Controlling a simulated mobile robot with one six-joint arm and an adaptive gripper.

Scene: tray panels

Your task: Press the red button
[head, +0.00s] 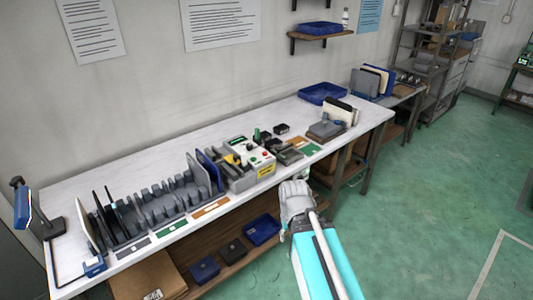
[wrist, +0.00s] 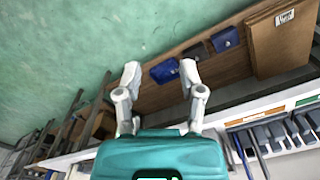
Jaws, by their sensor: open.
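A light grey control box (head: 250,157) with a yellow label stands on the white workbench (head: 130,180), right of the dark racks. A small red spot on its top looks like the red button (head: 265,153); green spots show near it. My gripper (wrist: 160,75) is open and empty in the wrist view, its two pale fingers spread apart over the floor and lower shelf. In the head view my arm's pale end is in front of the bench, below and right of the box, apart from it. The button does not show in the wrist view.
Dark slotted racks (head: 160,205) with upright panels fill the bench's left part. Grey devices (head: 325,130) and a blue tray (head: 322,94) stand to the right. The lower shelf (head: 225,255) holds blue and black bins and a cardboard box. The green floor (head: 430,190) in front is open.

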